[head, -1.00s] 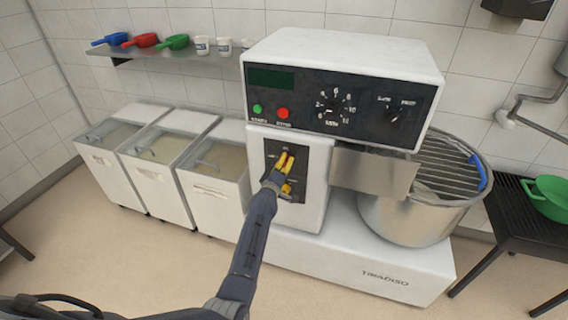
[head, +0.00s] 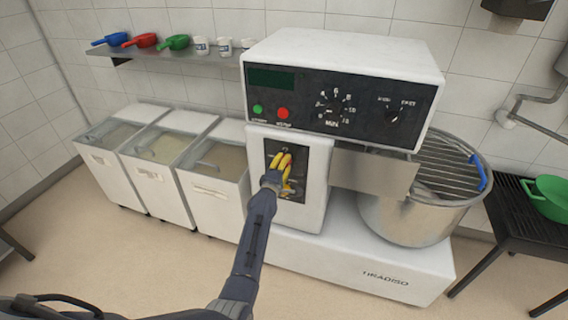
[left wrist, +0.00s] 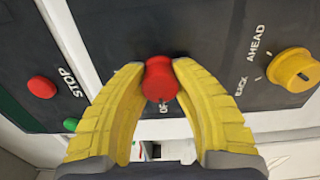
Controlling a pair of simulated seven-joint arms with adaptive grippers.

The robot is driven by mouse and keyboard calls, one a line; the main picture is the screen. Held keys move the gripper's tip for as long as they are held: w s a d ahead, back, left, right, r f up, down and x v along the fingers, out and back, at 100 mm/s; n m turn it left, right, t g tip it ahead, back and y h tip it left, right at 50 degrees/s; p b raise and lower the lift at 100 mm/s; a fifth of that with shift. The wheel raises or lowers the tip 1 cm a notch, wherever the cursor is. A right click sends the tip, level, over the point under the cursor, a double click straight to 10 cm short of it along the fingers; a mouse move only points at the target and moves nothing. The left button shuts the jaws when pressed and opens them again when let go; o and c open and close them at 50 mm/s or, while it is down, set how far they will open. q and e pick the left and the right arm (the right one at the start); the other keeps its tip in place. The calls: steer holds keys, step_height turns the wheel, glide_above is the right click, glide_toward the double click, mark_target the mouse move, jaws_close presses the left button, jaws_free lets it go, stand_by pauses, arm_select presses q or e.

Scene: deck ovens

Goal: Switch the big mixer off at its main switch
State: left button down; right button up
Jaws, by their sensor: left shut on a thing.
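The big mixer (head: 340,52) is a white machine with a black control panel on top and a smaller dark switch panel (head: 300,195) on its front. My left gripper (head: 285,160) is at that lower panel. In the left wrist view its yellow fingers (left wrist: 158,70) are shut on a red knob (left wrist: 158,84), one on either side. Partly covered lettering that looks like "OFF" is beside the knob. Which way the knob points I cannot tell. In the head view the fingers hide most of it. My right gripper is not in view.
A yellow knob (left wrist: 293,70) marked AHEAD and BACK is close to the right finger. A red STOP button (head: 283,113) and a green button (head: 258,109) are above. The steel bowl (head: 405,218) stands right, white bins (head: 212,195) left.

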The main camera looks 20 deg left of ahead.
arm_select(q)
steer(key=shift+d, duration=0.2)
steer(key=c, duration=1.1)
jaws_free()
steer(key=shift+c, duration=0.2)
steer(key=shift+o, duration=1.2)
steer(key=shift+a, duration=0.1)
steer(key=shift+s, duration=0.1)
steer(key=s, duration=0.7)
steer(key=shift+s, duration=0.15)
steer(key=shift+a, duration=0.1)
